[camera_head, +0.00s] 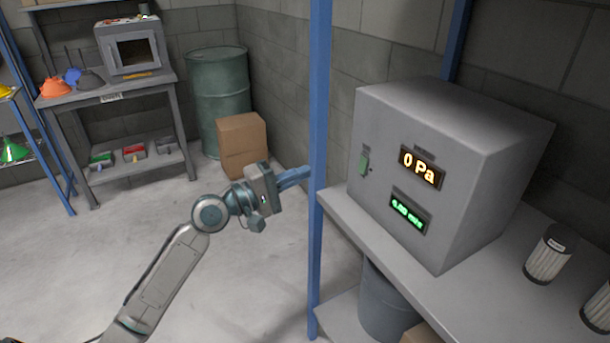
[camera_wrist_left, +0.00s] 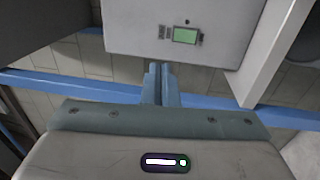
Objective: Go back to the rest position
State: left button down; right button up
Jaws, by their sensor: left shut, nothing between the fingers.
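My left gripper (camera_head: 292,177) reaches in from the left in the head view, with its fingers together and empty. Its fingertips are close to the blue shelf post (camera_head: 319,170), partly overlapping it in the picture; I cannot tell if they touch. In the left wrist view my left gripper (camera_wrist_left: 161,70) points toward a grey box with a green switch (camera_wrist_left: 186,35). In the head view this grey box (camera_head: 420,200) stands on the shelf to the right, showing "0 Pa" in orange and a green readout below. My right gripper is not in view.
White pleated filters (camera_head: 550,255) stand on the grey shelf (camera_head: 480,305) at right. A dark bin (camera_head: 383,305) is under it. A cardboard box (camera_head: 241,143) and a green drum (camera_head: 218,90) stand behind. A workbench (camera_head: 110,88) with funnels is back left. The floor at left is clear.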

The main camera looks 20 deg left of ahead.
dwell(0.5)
pick_arm(q)
jog(key=w+a+f+y, duration=0.1)
jog(key=a+f+y, duration=0.15)
jog(key=f, duration=0.65)
jog(key=w+a+f+g+y, duration=0.1)
jog(key=a+f+y, duration=0.15)
jog(key=f, duration=0.65)
jog(key=w+a+f+y, duration=0.2)
jog(key=a+f, duration=0.1)
jog(key=f, duration=0.6)
jog(key=s+a+f+m+g+y, duration=0.15)
jog(key=s+f, duration=0.35)
jog(key=f, duration=0.6)
jog(key=s+a+f+g+y, duration=0.25)
jog(key=s+f, duration=0.25)
jog(key=f, duration=0.7)
jog(key=s+d+f+m+g+y, duration=0.15)
jog(key=s+f+m+g, duration=0.3)
jog(key=s+f, duration=1.35)
jog(key=s+d+f+m+g, duration=0.2)
jog(key=s+f, duration=0.3)
jog(key=s, duration=0.6)
jog(key=s+d+f+m+g, duration=0.2)
jog(key=s+f, duration=0.3)
jog(key=s, duration=0.7)
jog(key=shift+s+d+m, duration=0.3)
jog(key=shift+d+m, duration=0.1)
